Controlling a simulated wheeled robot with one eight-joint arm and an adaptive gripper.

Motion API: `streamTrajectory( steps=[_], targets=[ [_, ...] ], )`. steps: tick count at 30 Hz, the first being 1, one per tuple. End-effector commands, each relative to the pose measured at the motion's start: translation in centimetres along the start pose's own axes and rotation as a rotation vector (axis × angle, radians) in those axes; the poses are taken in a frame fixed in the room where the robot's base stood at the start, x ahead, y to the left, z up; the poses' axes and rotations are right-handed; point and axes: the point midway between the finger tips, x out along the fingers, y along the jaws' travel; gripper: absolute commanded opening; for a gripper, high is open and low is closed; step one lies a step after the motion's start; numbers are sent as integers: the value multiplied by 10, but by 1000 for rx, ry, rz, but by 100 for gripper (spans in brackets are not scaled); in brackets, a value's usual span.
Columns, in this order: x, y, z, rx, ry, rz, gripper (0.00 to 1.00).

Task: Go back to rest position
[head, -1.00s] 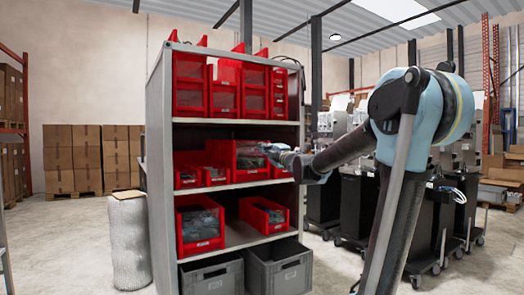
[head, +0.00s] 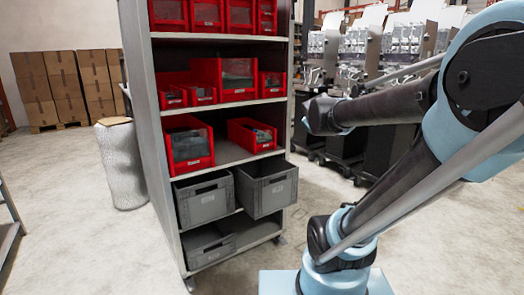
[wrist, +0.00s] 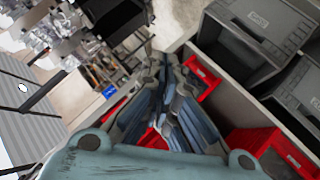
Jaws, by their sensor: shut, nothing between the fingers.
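My gripper (wrist: 160,62) shows in the wrist view with its fingers together and nothing between them. In the head view the dark end of my arm (head: 322,115) is raised just right of the shelf rack (head: 140,130), at about the height of the red bins' shelf. My fingers are hard to make out there. In the wrist view a red bin (wrist: 203,77) shows just beyond and right of the fingers; I cannot tell how far apart they are.
Red bins (head: 235,75) fill the upper shelves. Grey crates (head: 205,200) stand lower; the right one (head: 267,187) juts out in front. Dispenser stands (head: 372,60) are behind my arm. A wrapped round column (head: 120,165) and stacked cartons (head: 55,90) are left. Floor in front is clear.

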Motion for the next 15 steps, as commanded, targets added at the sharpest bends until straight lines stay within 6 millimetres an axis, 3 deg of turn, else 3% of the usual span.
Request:
streamTrajectory(
  steps=[1,3,9,15],
  targets=[
    [-7,-12,28,53,-66,-29,0],
    [-17,-31,66,130,-162,-75,0],
    [-59,-96,161,336,-434,-217,0],
    [-106,-159,226,487,-663,-350,0]
  ],
)
